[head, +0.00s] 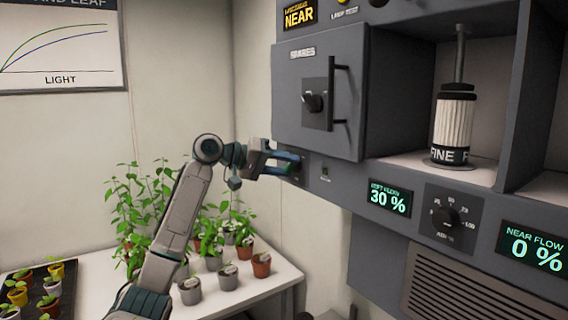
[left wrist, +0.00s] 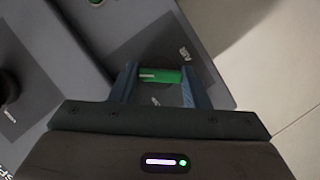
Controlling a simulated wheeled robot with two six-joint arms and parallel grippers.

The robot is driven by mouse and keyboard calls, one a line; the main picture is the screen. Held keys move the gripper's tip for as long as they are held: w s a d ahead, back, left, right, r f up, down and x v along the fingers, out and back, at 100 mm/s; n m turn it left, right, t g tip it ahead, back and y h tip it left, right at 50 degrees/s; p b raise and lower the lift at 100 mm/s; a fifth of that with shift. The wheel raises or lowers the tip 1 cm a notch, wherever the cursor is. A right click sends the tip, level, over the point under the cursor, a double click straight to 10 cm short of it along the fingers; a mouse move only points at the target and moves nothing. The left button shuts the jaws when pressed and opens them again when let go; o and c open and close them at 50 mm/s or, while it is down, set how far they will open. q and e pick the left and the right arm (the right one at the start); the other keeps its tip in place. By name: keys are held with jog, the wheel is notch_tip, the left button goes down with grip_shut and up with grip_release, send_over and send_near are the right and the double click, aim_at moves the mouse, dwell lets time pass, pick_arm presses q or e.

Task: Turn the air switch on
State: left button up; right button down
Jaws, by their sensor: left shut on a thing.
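The air switch (left wrist: 160,76) shows in the left wrist view as a green rocker on the grey panel, with a label that appears to read AIR beside it. My left gripper (left wrist: 158,84) has a finger on each side of the switch and is shut on it. In the head view my left gripper (head: 290,164) reaches the panel's left end, under the spares cabinet. There the fingers hide most of the switch. The small lettering near the switch is too blurred to read. My right gripper is not in view.
The closed spares cabinet (head: 290,95) with its bar handle (head: 338,92) juts out just above my left gripper. A dial (head: 446,217) and lit displays (head: 389,198) are to the right on the panel. Potted plants stand on a white table (head: 262,287) below left.

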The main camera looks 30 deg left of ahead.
pick_arm(q)
jog(key=shift+m, duration=0.5)
jog(key=shift+f, duration=0.1)
jog(key=o, duration=1)
jog(key=shift+s+a+y, duration=0.3)
jog(key=shift+s, duration=0.1)
jog(key=shift+b+v, duration=2.35)
jog(key=shift+v, duration=2.6)
